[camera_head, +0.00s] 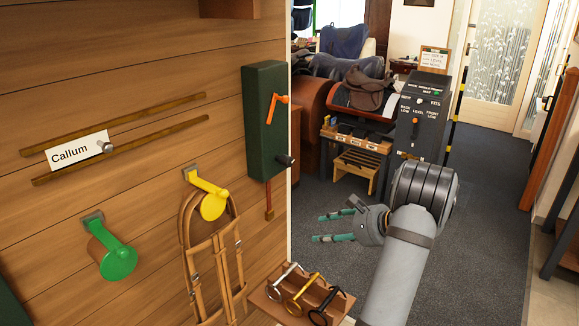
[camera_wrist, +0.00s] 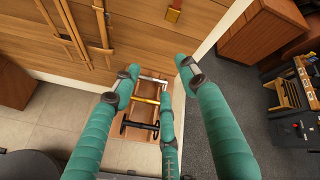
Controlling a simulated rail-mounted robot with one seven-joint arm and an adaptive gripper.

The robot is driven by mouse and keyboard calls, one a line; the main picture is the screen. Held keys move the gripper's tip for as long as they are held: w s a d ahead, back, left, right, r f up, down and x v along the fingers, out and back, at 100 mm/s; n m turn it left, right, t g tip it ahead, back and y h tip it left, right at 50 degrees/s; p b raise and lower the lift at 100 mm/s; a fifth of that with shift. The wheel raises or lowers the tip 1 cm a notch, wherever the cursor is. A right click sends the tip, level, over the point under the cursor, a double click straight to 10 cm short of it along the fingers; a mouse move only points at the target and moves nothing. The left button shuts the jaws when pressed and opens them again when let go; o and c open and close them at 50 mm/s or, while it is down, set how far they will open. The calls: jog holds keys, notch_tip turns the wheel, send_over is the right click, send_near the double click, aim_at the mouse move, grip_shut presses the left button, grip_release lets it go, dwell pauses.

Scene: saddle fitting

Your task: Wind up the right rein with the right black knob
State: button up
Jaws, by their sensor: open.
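A short reddish-brown strap (camera_head: 268,207), possibly the rein, hangs below the box. A similar strap end (camera_wrist: 174,13) shows at the top of the wrist view. An orange crank (camera_head: 274,105) sits higher on the box. My gripper (camera_head: 320,228), with green fingers, is open and empty. In the head view it appears to the right of and below the knob, apart from it. The wrist view shows no knob.
A small wooden rack (camera_head: 260,301) with silver, yellow and black bits stands below my gripper; it shows between my fingers in the wrist view (camera_wrist: 133,150). A bridle (camera_head: 215,250) hangs from a yellow holder (camera_head: 212,203). A grey control post (camera_head: 421,115) and saddle stand lie behind.

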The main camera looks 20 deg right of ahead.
jog(key=w+r+n+t+y, duration=0.2)
jog(key=w+r+n+t, duration=0.15)
jog(key=r+n, duration=0.45)
jog(key=n+t+y, duration=0.1)
jog(key=n+t, duration=0.1)
jog(key=n, duration=0.2)
send_near(292, 161)
jog(key=w+a+n+p, duration=0.1)
jog(key=w, duration=0.1)
jog(key=w+a+n+p, duration=0.1)
jog(key=w+a+p, duration=0.1)
jog(key=w, duration=0.1)
jog(key=w+a+n+p, duration=0.1)
jog(key=w+a, duration=0.1)
jog(key=w, duration=0.1)
jog(key=shift+w+p, duration=0.2)
jog(key=shift+p, duration=0.1)
jog(key=shift+w+a+f, duration=0.2)
jog(key=shift+w+a, duration=0.15)
jog(key=shift+w, duration=0.2)
jog(key=shift+c, duration=1)
grip_shut()
